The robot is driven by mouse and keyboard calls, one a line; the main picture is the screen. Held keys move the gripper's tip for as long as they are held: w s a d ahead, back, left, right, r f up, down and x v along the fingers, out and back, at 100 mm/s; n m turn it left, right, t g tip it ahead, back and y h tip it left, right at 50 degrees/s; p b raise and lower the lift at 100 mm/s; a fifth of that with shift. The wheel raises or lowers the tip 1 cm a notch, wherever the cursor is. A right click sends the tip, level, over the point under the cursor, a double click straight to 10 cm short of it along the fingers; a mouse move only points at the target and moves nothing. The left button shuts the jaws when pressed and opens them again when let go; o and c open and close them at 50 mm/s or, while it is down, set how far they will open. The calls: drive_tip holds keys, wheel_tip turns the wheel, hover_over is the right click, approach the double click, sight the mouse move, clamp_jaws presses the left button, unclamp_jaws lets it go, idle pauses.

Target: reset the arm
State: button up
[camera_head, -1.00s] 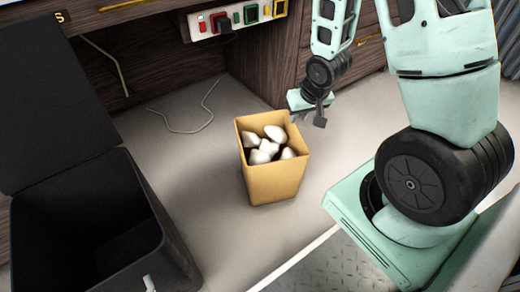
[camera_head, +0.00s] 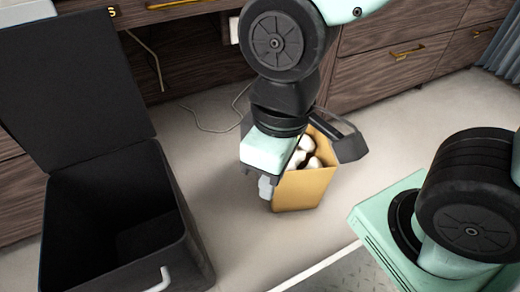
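My gripper (camera_head: 265,186) hangs from my arm in the middle of the view. It points down just left of the tan box, in front of its left side. The fingers are small and partly hidden by the mint-green hand (camera_head: 270,150), so whether they are open or shut does not show. I see nothing clearly held. A dark grey bracket-like part of my arm (camera_head: 347,145) reaches across the box's top right.
The open tan box (camera_head: 303,190) holds several white rounded lumps (camera_head: 313,163). A black bin (camera_head: 185,262) with its lid raised stands at left. A thin cable (camera_head: 213,129) lies behind. Wooden drawers (camera_head: 390,75) line the back. Pale floor right of the box is clear.

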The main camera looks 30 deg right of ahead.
wheel_tip(320, 180, up, 48)
drive_tip(key=p, duration=4.8)
drive_tip(key=shift+r, duration=0.15)
